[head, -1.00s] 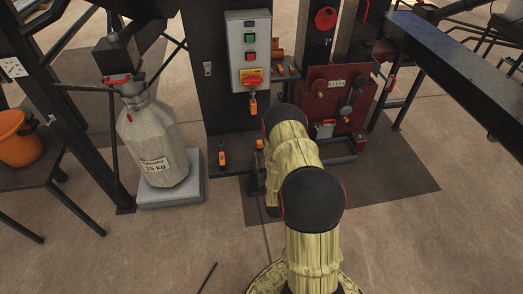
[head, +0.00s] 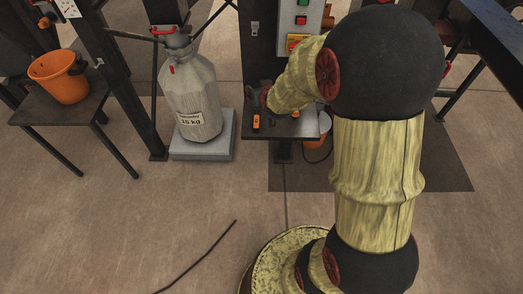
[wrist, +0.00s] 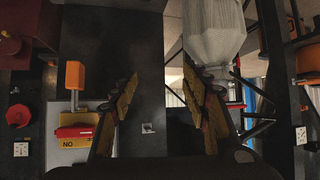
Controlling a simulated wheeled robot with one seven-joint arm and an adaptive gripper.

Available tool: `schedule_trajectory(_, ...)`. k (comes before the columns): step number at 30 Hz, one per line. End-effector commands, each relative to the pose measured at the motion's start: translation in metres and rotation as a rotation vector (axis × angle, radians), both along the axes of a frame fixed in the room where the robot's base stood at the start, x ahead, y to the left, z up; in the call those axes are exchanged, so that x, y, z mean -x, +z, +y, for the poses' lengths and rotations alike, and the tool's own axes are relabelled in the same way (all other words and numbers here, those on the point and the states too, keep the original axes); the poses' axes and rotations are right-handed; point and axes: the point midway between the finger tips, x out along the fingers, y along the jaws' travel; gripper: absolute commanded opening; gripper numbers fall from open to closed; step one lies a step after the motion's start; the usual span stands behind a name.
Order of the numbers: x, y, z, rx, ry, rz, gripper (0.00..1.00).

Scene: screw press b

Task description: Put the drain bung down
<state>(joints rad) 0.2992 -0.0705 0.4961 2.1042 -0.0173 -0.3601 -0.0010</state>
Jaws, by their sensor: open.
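I cannot make out the drain bung in either current view. My gripper (wrist: 161,72) is open in the wrist view. Its two fingers are apart, with nothing held between them.
The control box with its red switch (wrist: 77,131) and an orange padlock (wrist: 75,75) are left of my fingers. A full sack (head: 192,102) stands on a pale block (head: 203,149). An orange bucket (head: 60,78) sits on a dark table (head: 48,112). Floor in front is mostly clear.

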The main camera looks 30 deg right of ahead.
Motion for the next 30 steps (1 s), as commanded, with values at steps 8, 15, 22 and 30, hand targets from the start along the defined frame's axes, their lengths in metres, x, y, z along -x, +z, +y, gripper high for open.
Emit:
schedule_trajectory(8, 0.102, 0.099, 0.099, -0.045, 0.126, 0.19, 0.47)
schedule_trajectory(15, 0.231, 0.137, 0.157, -0.07, 0.223, 0.363, 0.47)
schedule_trajectory(22, 0.306, 0.143, 0.176, -0.077, 0.272, 0.46, 0.47)
schedule_trajectory(30, 0.316, 0.142, 0.178, -0.079, 0.277, 0.477, 0.47)
